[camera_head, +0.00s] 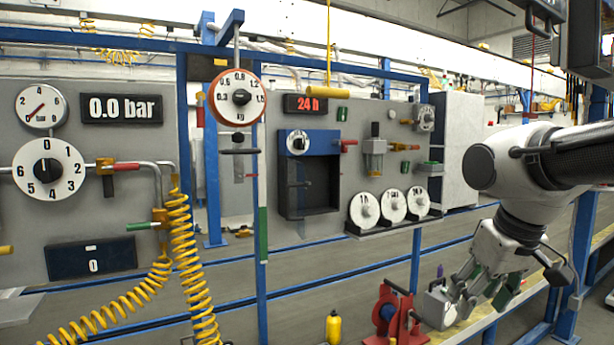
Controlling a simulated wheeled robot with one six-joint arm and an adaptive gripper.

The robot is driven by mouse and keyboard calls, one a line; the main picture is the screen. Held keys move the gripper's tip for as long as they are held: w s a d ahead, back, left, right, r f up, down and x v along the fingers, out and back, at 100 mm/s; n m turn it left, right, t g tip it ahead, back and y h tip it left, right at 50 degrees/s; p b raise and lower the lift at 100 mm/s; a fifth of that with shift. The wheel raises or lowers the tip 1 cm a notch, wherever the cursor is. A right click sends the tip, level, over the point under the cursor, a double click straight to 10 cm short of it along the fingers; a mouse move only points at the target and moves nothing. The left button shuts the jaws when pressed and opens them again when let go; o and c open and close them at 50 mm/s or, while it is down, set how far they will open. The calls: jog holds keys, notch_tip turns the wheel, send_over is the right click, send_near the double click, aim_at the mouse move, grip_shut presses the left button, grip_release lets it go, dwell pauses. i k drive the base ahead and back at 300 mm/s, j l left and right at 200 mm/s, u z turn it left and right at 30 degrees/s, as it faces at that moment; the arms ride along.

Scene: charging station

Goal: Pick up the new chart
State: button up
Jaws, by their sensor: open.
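Three round white discs with dark lettering stand side by side on a dark rack (395,226) on the grey panel: a left disc (364,222), a middle disc (393,215) and a right disc (418,210). They look like charts, but I cannot tell which is the new one; the lettering is small. Above left of them is a blue box (322,143) with a dark recess and a small white dial (298,142). A red "24 h" display (305,104) is above the box. My gripper (462,297) is open, lower right of the rack and apart from the discs.
A red stand (396,318) and a grey block (437,309) are close to my gripper. A yellow bottle (333,328) stands at the bottom. Blue posts, a hanging gauge (238,98) and coiled yellow hoses (195,270) lie to the left.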

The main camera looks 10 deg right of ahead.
aim_at(393, 203)
jog(key=i+l+z, duration=0.2)
jog(key=i, duration=0.25)
jog(key=i+l+z, duration=0.15)
jog(key=i, duration=0.3)
jog(key=i+l+z, duration=0.2)
jog(key=i, duration=0.25)
